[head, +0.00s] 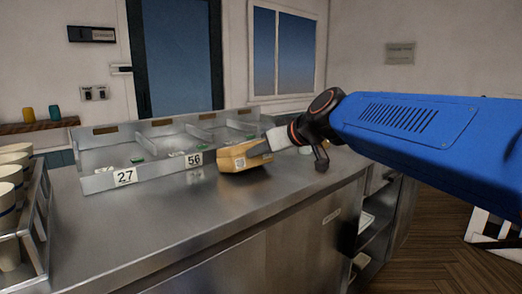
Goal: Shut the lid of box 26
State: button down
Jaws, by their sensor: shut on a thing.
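A small tan box (238,160) is on the steel counter, at the front right of the divided metal tray. A small pale label shows on its front, too small to read, so I cannot tell whether it says 26. My gripper (262,146) reaches in from the right and is shut on the tan box at its upper right side. The fingers hide part of the box's top, and I cannot tell how far its lid is open.
The divided metal tray (100,182) has tags 27 and 56 on its front, with small green pieces inside. A rack of cups (40,215) stands at the left. The counter (150,225) is clear in front. Open shelves (372,228) lie below its right end.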

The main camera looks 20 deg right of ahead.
jog(key=c, duration=1.4)
grip_release()
jog(key=shift+w+f, duration=0.1)
jog(key=shift+f, duration=0.1)
jog(key=shift+r, duration=0.1)
jog(key=shift+s+d+r, duration=0.15)
jog(key=shift+s+r, duration=0.15)
jog(key=shift+s, duration=0.15)
jog(key=v, duration=1.6)
jog(key=shift+d+r, duration=0.1)
jog(key=shift+r, duration=0.05)
